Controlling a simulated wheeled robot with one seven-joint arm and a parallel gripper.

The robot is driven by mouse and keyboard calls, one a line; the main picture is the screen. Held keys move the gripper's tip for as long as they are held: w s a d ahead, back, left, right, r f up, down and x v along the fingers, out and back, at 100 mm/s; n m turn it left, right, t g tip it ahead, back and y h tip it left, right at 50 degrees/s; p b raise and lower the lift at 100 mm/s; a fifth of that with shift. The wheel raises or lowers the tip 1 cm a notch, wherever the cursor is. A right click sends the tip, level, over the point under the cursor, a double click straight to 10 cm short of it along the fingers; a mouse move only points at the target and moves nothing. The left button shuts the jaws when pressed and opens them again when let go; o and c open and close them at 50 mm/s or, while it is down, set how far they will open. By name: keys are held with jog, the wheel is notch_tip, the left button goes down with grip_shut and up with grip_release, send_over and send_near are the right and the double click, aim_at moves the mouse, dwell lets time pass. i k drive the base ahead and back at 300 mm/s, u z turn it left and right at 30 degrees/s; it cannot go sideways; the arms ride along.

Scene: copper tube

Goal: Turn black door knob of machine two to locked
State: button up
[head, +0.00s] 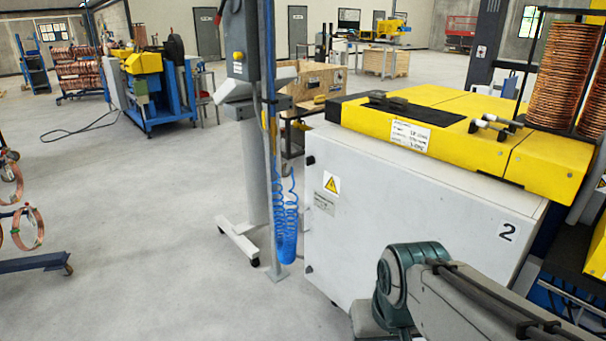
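Machine two is a white cabinet (410,225) with a yellow and black top (440,115), at the right of the head view. Two small dark fittings, an upper one (310,160) and a lower one (309,268), sit at the cabinet's left edge. I cannot tell whether either is the door knob. My arm (440,290) covers the cabinet's lower right; my gripper is out of view.
A grey stand (258,170) with a wheeled foot and blue coiled hoses (286,220) stand just left of the cabinet. Copper coils (556,85) rise at the right. A blue cart (35,263) is at the far left. The floor (150,230) between is clear.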

aim_at(311, 160)
jog(key=u, duration=1.15)
jog(key=i, duration=1)
jog(key=z, duration=0.45)
jog(key=i, duration=0.8)
jog(key=z, duration=0.7)
